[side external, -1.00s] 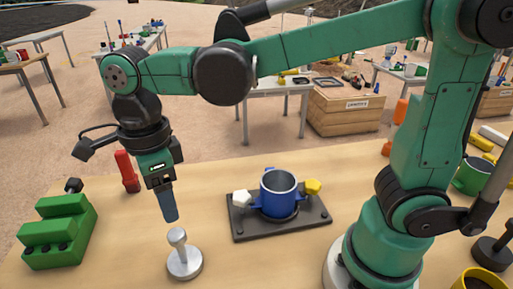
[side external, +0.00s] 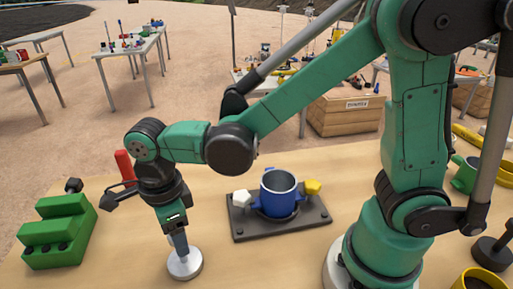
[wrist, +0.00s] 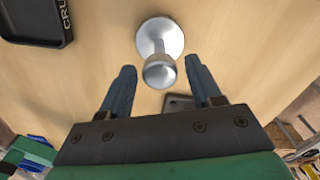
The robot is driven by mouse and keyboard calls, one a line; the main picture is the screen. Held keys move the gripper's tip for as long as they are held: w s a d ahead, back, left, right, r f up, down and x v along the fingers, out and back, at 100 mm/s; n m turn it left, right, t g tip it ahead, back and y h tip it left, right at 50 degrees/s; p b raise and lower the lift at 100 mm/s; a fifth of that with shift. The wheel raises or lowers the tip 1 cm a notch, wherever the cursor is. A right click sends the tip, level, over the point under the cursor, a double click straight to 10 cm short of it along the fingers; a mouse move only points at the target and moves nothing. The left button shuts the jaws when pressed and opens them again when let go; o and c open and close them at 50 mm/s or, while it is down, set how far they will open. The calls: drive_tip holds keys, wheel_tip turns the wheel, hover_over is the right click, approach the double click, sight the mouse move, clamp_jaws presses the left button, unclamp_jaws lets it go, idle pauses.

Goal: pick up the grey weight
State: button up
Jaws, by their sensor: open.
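The grey weight (side external: 185,265) has a round flat base and an upright stem with a knob. It stands on the wooden table at the front left in the side view. My gripper (side external: 180,247) is right above it, and its fingers hide the stem and knob there. In the wrist view the weight (wrist: 160,40) shows its base and its rounded knob. The two blue-grey fingers of my gripper (wrist: 160,78) are apart, one on each side of the knob. The gripper is open, and I see a gap between each finger and the knob.
A blue mould with a metal rim (side external: 279,196) sits on a dark base plate (side external: 250,231) to the right. A green block (side external: 55,240) stands at the left, and a red object (side external: 124,167) behind the gripper. The table in front of the plate is clear.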

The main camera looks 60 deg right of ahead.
clamp_jaws()
drive_tip(key=shift+r, duration=0.1)
drive_tip(key=shift+r, duration=3.9)
